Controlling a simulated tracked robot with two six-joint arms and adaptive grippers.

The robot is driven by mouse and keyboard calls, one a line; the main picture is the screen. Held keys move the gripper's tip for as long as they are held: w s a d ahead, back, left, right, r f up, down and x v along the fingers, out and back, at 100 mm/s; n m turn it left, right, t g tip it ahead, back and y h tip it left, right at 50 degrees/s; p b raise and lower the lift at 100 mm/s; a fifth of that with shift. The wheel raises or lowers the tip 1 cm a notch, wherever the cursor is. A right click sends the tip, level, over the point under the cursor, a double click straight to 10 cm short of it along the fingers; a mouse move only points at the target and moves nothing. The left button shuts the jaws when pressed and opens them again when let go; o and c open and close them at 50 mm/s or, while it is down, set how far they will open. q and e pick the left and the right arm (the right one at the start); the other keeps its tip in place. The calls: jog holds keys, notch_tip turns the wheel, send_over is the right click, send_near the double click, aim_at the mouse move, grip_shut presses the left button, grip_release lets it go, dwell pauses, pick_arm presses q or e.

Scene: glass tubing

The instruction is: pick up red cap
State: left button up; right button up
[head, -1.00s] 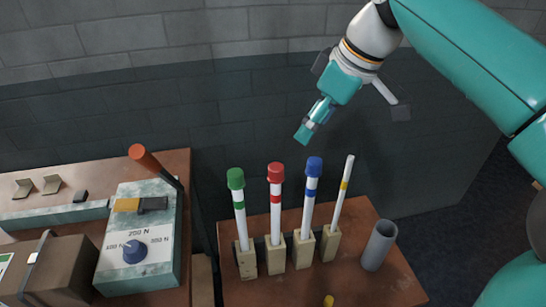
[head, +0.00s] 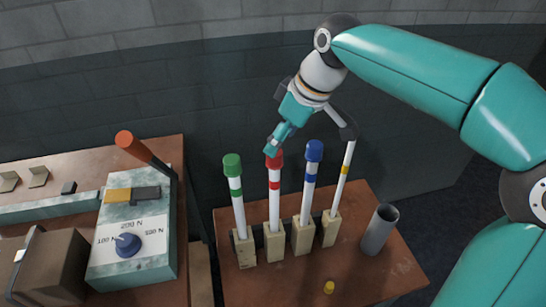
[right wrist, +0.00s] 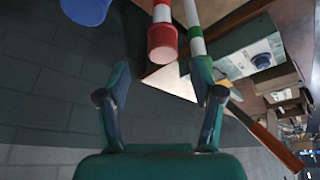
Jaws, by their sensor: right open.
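The red cap (head: 274,162) sits on top of a white tube with a red band (head: 274,198), standing in a beige block. My right gripper (head: 273,149) is just above and behind the red cap in the head view and partly overlaps it. In the right wrist view the open right gripper (right wrist: 160,78) is empty, and the red cap (right wrist: 162,45) shows just beyond the fingertips, roughly centred between them. The fingers do not appear to hold it. My left gripper is in no view.
A green-capped tube (head: 233,165) and a blue-capped tube (head: 314,151) stand close on either side. An uncapped yellow-banded tube (head: 345,170) and a grey cylinder (head: 380,229) stand right. A yellow cap (head: 329,287) lies in front. A lever box (head: 133,245) stands left.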

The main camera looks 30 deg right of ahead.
aim_at(275, 158)
jog(key=x, duration=0.5)
jog(key=shift+s+a+f, duration=0.1)
jog(key=shift+s+f, duration=0.05)
jog(key=shift+s, duration=0.1)
jog(key=c, duration=0.8)
